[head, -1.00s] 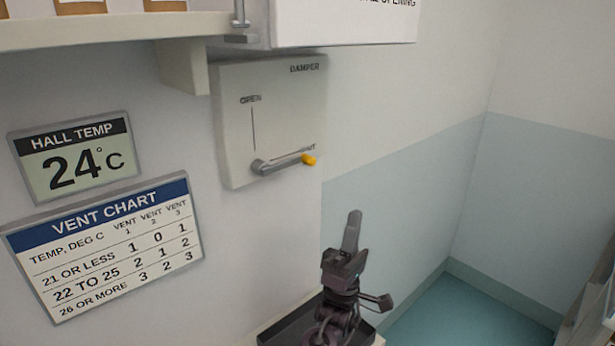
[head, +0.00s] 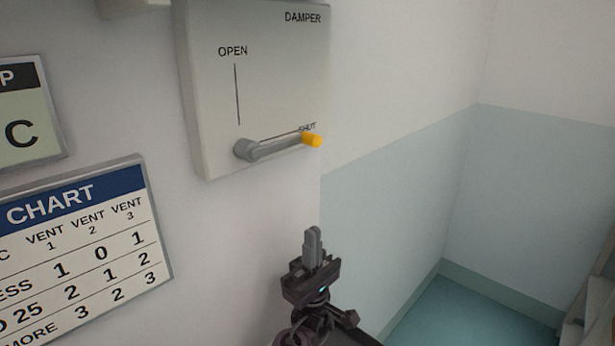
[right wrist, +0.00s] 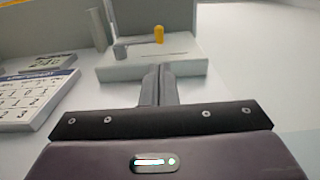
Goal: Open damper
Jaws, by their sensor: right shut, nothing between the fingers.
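The damper box (head: 280,75) is a pale panel on the wall, marked OPEN at the upper left and SHUT at the lower right. Its grey lever (head: 270,149) pivots at the lower left and points right along the SHUT line, with a yellow tip (head: 312,140). The box (right wrist: 185,68), lever and yellow tip (right wrist: 159,34) also show in the right wrist view, beyond the fingers. My right gripper (head: 313,240) is below the lever, fingers together, empty and apart from the box. It also shows in the right wrist view (right wrist: 158,75). My left gripper is out of view.
A vent chart (head: 85,235) and a hall temperature display (head: 30,120) hang on the wall to the left. The wall right of the box is bare. A piece of furniture (head: 592,310) shows at the lower right edge.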

